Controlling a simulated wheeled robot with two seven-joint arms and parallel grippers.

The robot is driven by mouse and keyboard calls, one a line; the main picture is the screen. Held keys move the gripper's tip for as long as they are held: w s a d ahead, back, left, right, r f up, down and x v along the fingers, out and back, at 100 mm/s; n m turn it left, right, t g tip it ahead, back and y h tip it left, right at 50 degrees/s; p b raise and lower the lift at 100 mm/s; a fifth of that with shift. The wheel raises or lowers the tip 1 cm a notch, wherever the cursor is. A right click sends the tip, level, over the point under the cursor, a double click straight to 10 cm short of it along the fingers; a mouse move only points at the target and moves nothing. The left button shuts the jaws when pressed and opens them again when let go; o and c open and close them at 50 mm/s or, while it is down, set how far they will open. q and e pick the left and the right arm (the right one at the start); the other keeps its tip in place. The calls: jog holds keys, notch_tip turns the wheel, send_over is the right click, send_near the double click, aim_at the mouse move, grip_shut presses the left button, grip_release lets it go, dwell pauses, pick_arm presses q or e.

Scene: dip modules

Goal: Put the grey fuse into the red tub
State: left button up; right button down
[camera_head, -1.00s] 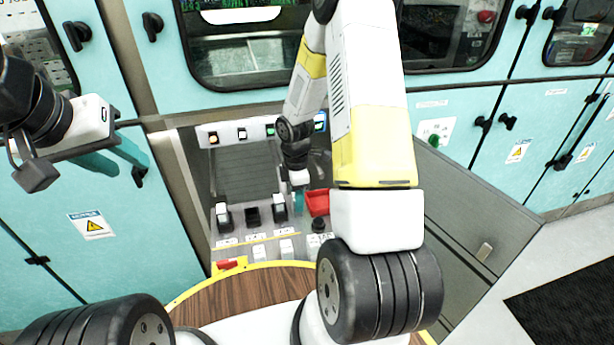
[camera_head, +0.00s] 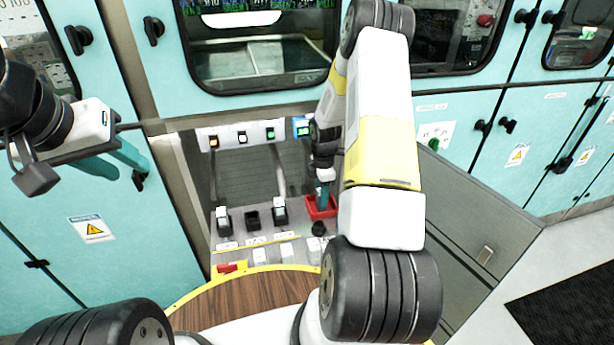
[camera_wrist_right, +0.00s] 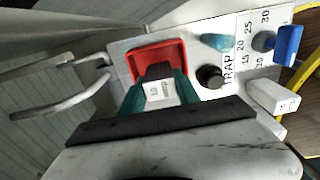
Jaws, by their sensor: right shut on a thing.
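The red tub (camera_head: 331,211) sits on the panel shelf at the right of the module row. It also shows in the right wrist view (camera_wrist_right: 142,56). My right gripper (camera_head: 325,198) is over the tub, its teal fingertips at the opening. In the right wrist view my right gripper (camera_wrist_right: 158,90) is shut on the grey fuse (camera_wrist_right: 160,91), which has a pale labelled face and a dark end towards the tub. Whether the fuse touches the tub floor is hidden. My left gripper (camera_head: 120,160) is at the far left, empty, with its teal fingers apart.
A black knob (camera_wrist_right: 209,76) stands close beside the tub. A black holder (camera_head: 252,220) stands in the module row. A grey open door (camera_head: 465,220) stands right of my right arm.

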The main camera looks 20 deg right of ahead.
jog(key=c, duration=0.9)
grip_release()
jog(key=shift+f, duration=0.15)
jog(key=s+a+r+m+t, duration=0.1)
jog(key=s+a+r+m, duration=0.1)
jog(key=r, duration=1)
jog(key=s+a+r+m+t, duration=0.1)
jog(key=a+r+m, duration=0.1)
jog(key=r, duration=1)
jog(key=s+a+r+m+t, duration=0.1)
jog(key=s+a+r+m, duration=0.2)
jog(key=s, duration=0.4)
jog(key=s+a+r+m+t+y, duration=0.1)
jog(key=s+a+r+m, duration=0.2)
jog(key=s+r+m, duration=0.2)
jog(key=s+a+r+m+t+y, duration=0.1)
jog(key=s+a+r+m+t, duration=0.1)
jog(key=s+r, duration=0.6)
jog(key=shift+s+a+m, duration=0.8)
jog(key=shift+s+m, duration=0.1)
jog(key=shift+m, duration=0.5)
